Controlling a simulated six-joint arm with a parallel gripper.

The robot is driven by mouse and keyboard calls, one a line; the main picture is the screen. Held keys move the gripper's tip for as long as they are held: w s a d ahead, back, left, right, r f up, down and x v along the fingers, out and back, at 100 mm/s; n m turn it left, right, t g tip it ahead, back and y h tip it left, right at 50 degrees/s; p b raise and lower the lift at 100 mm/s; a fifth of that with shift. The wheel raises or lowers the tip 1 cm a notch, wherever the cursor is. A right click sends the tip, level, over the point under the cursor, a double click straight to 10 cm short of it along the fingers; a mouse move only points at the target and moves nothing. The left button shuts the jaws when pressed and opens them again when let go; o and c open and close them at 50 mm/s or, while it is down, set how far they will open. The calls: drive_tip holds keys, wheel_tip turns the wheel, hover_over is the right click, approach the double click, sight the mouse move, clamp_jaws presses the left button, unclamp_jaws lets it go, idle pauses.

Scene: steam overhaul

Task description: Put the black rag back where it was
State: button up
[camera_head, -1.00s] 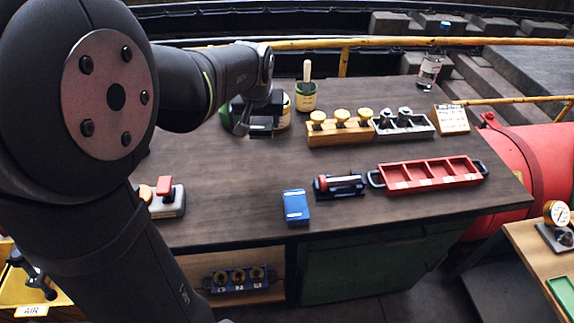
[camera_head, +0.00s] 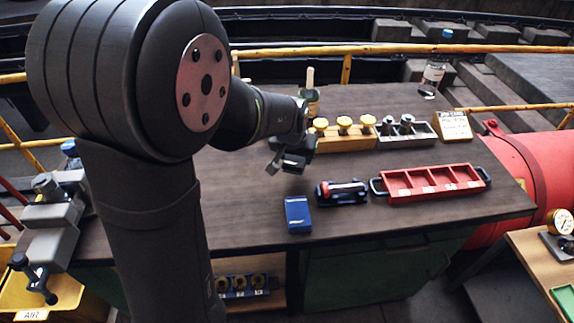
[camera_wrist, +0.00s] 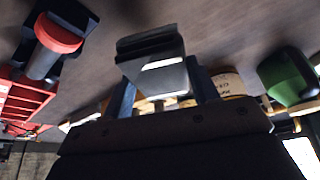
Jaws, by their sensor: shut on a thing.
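My gripper (camera_head: 290,160) is above the middle of the dark workbench (camera_head: 250,225), left of the wooden block with yellow knobs. It is shut on a small dark slab-like thing (camera_wrist: 152,60) with a pale stripe, which looks like the folded black rag. In the wrist view it sits between the two fingers, over bare bench top; it also shows below the gripper in the head view. No other black rag is visible. My arm hides the bench's left part in the head view.
Near the gripper are a blue box (camera_head: 298,214), a black holder with a red-ended cylinder (camera_head: 342,193), a red compartment tray (camera_head: 391,193), the yellow-knobbed block (camera_head: 345,141) and a tin with a brush (camera_head: 309,104). A green object (camera_wrist: 287,76) shows in the wrist view. Bench between these is clear.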

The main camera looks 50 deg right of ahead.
drive_tip(key=w+f, duration=0.2)
drive_tip(key=w, duration=0.1)
drive_tip(key=shift+w+d, duration=0.1)
drive_tip(key=shift+d, duration=0.05)
drive_tip(key=shift+f, duration=2)
drive_tip(key=o, duration=0.9)
drive_tip(key=shift+f, duration=0.15)
drive_tip(key=v, duration=1.2)
